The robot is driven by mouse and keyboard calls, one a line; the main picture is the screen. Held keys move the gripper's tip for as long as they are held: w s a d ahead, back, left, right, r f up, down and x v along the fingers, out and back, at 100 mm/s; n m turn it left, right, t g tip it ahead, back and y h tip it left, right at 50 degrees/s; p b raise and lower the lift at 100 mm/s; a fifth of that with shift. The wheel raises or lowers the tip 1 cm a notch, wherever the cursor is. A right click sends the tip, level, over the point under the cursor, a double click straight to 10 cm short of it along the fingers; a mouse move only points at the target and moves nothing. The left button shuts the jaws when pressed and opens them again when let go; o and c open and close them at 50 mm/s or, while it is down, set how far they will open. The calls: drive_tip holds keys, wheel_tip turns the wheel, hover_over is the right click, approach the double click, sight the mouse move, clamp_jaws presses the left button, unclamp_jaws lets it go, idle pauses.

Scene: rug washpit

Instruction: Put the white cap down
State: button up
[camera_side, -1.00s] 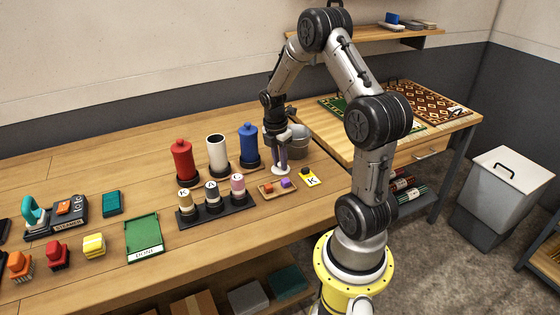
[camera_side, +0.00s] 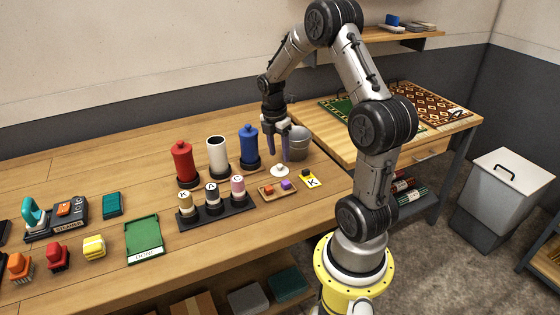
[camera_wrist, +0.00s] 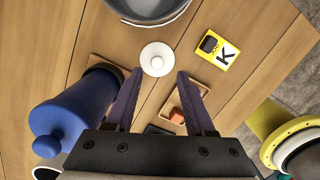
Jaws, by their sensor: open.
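The white cap (camera_side: 280,171) lies on the wooden table, a round disc with a small knob on top. It also shows in the wrist view (camera_wrist: 156,60), just beyond my fingertips. My gripper (camera_side: 279,157) is open and empty, a little above the cap and apart from it. In the wrist view its two purple fingers (camera_wrist: 158,76) are spread wide with nothing between them. The white cylinder (camera_side: 217,156) stands at the left between the red and blue ones, with an open dark top.
A blue bottle (camera_side: 249,146) stands close left of my gripper, and a grey bucket (camera_side: 298,142) close behind right. A small tray (camera_side: 266,192) with coloured blocks and a yellow K card (camera_side: 312,180) lie in front. Further left is a rack (camera_side: 216,214) of lettered bottles.

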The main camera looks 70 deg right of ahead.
drive_tip(key=w+a+r+m+t, duration=0.1)
drive_tip(key=a+r+m, duration=0.2)
drive_tip(key=a+r, duration=0.8)
drive_tip(key=s+a+r+m+t, duration=0.2)
drive_tip(key=s+a+m, duration=0.3)
drive_tip(key=a, duration=0.3)
drive_tip(key=s+a+r+m+t+y, duration=0.1)
drive_tip(key=s+a+r+m+t, duration=0.2)
drive_tip(key=s+a+m, duration=0.2)
drive_tip(key=s+a, duration=0.1)
drive_tip(key=a, duration=0.2)
drive_tip(key=shift+s+a+r+m, duration=0.2)
drive_tip(key=shift+a+r+m, duration=0.1)
drive_tip(key=shift+a, duration=0.1)
